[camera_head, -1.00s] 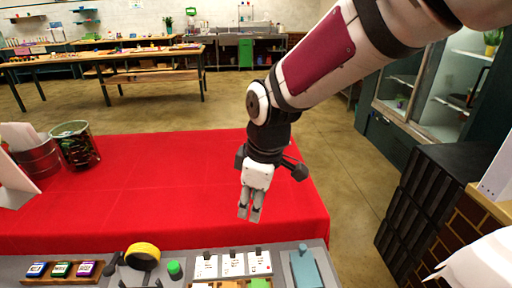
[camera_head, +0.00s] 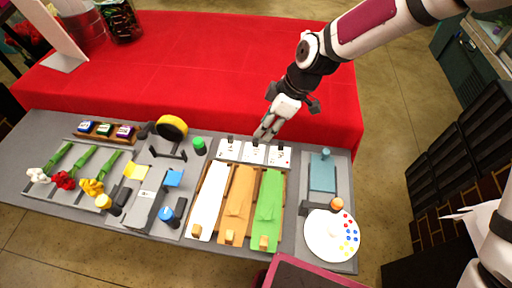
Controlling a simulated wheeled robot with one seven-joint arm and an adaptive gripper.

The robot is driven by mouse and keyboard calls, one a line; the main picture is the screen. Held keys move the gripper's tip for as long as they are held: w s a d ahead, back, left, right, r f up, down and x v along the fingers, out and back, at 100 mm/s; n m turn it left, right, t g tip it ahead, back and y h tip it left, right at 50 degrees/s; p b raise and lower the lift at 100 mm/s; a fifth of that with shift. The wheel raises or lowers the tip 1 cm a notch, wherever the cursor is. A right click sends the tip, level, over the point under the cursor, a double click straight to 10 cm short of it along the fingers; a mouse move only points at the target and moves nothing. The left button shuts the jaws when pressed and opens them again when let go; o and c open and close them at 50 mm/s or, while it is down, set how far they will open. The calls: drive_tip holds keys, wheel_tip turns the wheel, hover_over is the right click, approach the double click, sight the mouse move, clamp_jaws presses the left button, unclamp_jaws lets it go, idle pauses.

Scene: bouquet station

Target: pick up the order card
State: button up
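Three small white cards with dark clips stand in a row at the back of the grey work board: a left card (camera_head: 228,150), a middle card (camera_head: 253,154) and a right card (camera_head: 279,156). They carry small marks, too small to read, so I cannot tell which one is the order card.
White, orange and green strips (camera_head: 268,208) lie in front of the cards. A green-capped bottle (camera_head: 199,146) and a yellow tape roll (camera_head: 172,127) stand left. A teal block (camera_head: 322,173) and paint palette (camera_head: 332,236) are right. The red-covered table (camera_head: 200,60) behind is largely clear.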

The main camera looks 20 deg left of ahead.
sight(256, 140)
drive_tip(key=shift+p+x, duration=0.55)
drive_tip(key=shift+x, duration=2.9)
drive_tip(key=shift+d, duration=0.15)
drive_tip(key=shift+c, duration=0.3)
clamp_jaws()
